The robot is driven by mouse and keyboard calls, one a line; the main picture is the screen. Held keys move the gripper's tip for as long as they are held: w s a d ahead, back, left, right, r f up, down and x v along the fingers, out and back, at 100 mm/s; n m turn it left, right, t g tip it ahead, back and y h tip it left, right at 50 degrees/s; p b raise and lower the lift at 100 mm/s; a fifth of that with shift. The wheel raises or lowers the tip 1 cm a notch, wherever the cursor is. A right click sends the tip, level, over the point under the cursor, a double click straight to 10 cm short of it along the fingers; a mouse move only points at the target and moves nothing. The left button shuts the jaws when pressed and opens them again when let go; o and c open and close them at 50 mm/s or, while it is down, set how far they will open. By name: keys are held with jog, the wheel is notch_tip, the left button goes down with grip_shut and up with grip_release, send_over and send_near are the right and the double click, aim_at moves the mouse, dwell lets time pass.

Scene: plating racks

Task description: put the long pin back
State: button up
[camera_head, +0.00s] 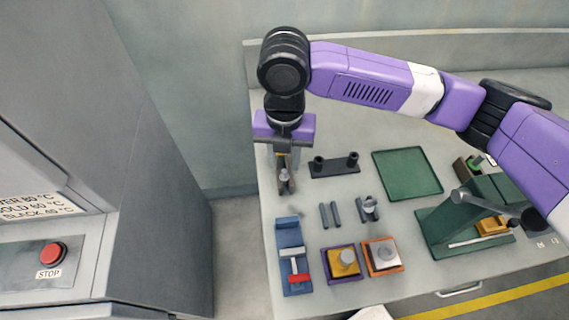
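My gripper (287,170) points down near the left edge of the table. A small grey piece with a dark brown lower part (287,187) shows at or just below its fingertips; I cannot tell whether the fingers touch it. Which of these is the long pin I cannot tell. A black base with two upright posts (335,171) stands right of my gripper.
A blue fixture with a red handle (287,238) stands at the front left. Beside it are a purple tray (330,275) and an orange tray (373,271), each holding a block. A flat green tray (407,172) lies behind. A green stand (446,220) is at right.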

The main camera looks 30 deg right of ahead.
aim_at(284, 170)
notch_tip(284, 170, up, 10)
jog(key=shift+f, duration=0.25)
jog(key=shift+a, duration=0.15)
dwell(0.4)
